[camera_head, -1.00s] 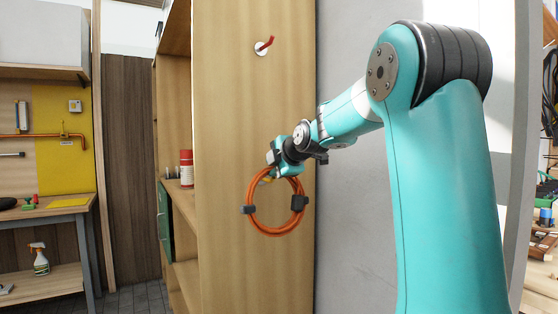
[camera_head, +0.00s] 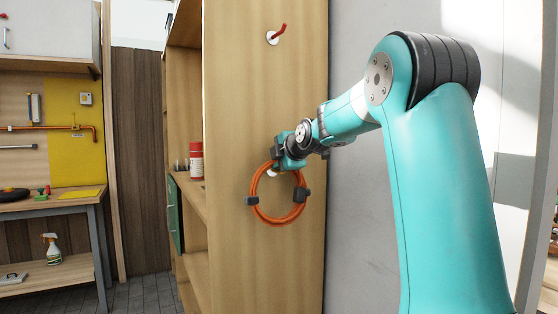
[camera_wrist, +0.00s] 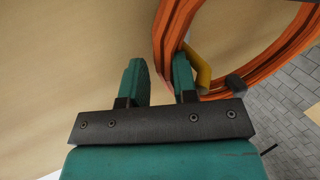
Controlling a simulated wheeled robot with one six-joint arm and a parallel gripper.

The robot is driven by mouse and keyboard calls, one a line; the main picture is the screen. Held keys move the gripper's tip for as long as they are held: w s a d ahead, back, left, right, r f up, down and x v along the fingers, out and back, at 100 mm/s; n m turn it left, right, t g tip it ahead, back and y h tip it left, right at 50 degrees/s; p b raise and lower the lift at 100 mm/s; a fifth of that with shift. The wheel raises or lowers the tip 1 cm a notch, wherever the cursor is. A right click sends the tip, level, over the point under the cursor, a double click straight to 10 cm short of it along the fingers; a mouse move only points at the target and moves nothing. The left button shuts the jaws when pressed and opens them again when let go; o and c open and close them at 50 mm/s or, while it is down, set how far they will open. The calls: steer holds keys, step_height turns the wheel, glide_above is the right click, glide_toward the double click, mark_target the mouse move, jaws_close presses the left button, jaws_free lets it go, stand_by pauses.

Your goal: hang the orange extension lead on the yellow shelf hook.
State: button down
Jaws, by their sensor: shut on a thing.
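The orange extension lead (camera_head: 260,208) is a coil with dark ties, hanging upright in front of the shelf's wooden side panel. My gripper (camera_head: 284,160) is shut on the upper part of the coil; the lead also shows at the fingers in the wrist view (camera_wrist: 170,30). The yellow hook (camera_wrist: 199,66) shows in the wrist view right beside the right finger, by the coil's inner side. In the head view a pale round plate (camera_head: 273,173) shows on the panel just under the coil's top. I cannot tell whether the coil is around the hook.
A red hook (camera_head: 278,34) sits higher on the same side panel (camera_head: 255,110). A red-capped container (camera_head: 196,162) stands on a shelf to the left. A grey wall (camera_head: 355,215) lies right of the panel. A workbench (camera_head: 60,208) with a spray bottle (camera_head: 53,250) below stands at far left.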

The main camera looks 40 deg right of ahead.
steer(key=shift+f, duration=0.75)
steer(key=c, duration=1)
jaws_free()
steer(key=shift+f, duration=0.1)
steer(key=shift+o, duration=1)
steer(key=r+v, duration=0.1)
steer(key=v, duration=1.7)
steer(key=shift+w+r, duration=0.2)
steer(key=shift+w, duration=0.1)
